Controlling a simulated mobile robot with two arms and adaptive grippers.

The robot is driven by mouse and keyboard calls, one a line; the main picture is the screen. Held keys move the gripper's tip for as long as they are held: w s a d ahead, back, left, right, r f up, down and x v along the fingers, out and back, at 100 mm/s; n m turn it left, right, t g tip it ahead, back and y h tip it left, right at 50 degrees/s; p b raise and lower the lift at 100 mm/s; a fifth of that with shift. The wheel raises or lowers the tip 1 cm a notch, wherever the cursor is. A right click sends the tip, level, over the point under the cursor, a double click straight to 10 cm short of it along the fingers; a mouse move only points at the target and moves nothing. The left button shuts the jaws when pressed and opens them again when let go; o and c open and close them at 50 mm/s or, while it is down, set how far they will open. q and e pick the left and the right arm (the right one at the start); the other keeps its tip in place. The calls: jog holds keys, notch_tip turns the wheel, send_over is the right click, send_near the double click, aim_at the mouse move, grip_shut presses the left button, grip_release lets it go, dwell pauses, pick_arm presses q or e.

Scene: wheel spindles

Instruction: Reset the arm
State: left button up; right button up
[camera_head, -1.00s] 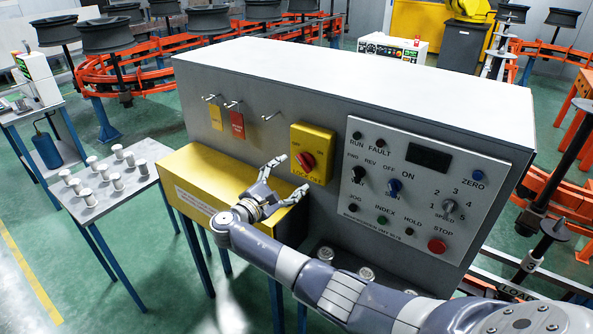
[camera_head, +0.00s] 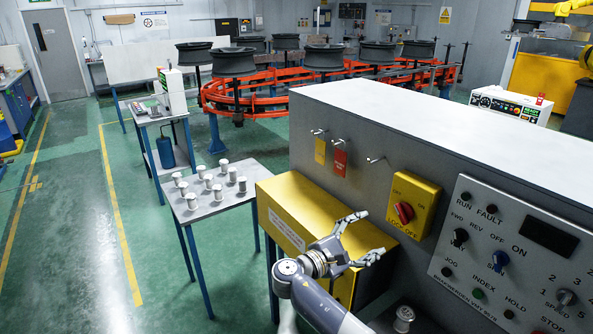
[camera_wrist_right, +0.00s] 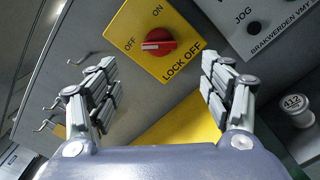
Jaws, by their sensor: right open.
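My right arm (camera_head: 335,315) comes in from the bottom of the head view. My right gripper (camera_head: 362,237) is open and empty in front of the grey machine, over the yellow box (camera_head: 290,213) and just left of and below the yellow lock-off switch (camera_head: 411,204). In the right wrist view, the two fingers of the right gripper (camera_wrist_right: 160,90) are spread wide. The red knob (camera_wrist_right: 158,42) of the switch shows beyond and between them, apart from the fingers. My left gripper is in neither view.
The control panel (camera_head: 512,262) is right of the switch. Hooks on the machine hold a yellow tag (camera_head: 320,151) and a red tag (camera_head: 340,163). A small table (camera_head: 214,209) with several spools stands at the left. Spools sit below the panel (camera_head: 403,319). Green floor at left is open.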

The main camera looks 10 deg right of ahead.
jog(key=s+a+f+m+g+y, duration=0.15)
jog(key=s+f+y, duration=0.25)
jog(key=s+f, duration=0.5)
jog(key=s+a+f+m+g+y, duration=0.1)
jog(key=s+a+f+m+y, duration=0.15)
jog(key=s+f+y, duration=0.55)
jog(key=s+a+m+y, duration=0.2)
jog(key=s+a+m, duration=0.15)
jog(key=s, duration=0.65)
jog(key=s+a+m+y, duration=0.3)
jog(key=s+m, duration=0.1)
jog(key=s, duration=0.6)
notch_tip(320, 180, down, 33)
jog(key=s+g+b, duration=0.2)
jog(key=b, duration=0.5)
jog(key=s+d+f+b, duration=0.1)
jog(key=s+f+b, duration=0.2)
jog(key=s+f, duration=0.5)
jog(key=s+d+f+g+b, duration=0.1)
jog(key=s+d+f+b, duration=0.1)
jog(key=s+f, duration=0.6)
notch_tip(320, 180, down, 6)
jog(key=shift+s+f+b, duration=0.25)
jog(key=shift+s+b, duration=0.15)
jog(key=shift+b, duration=0.3)
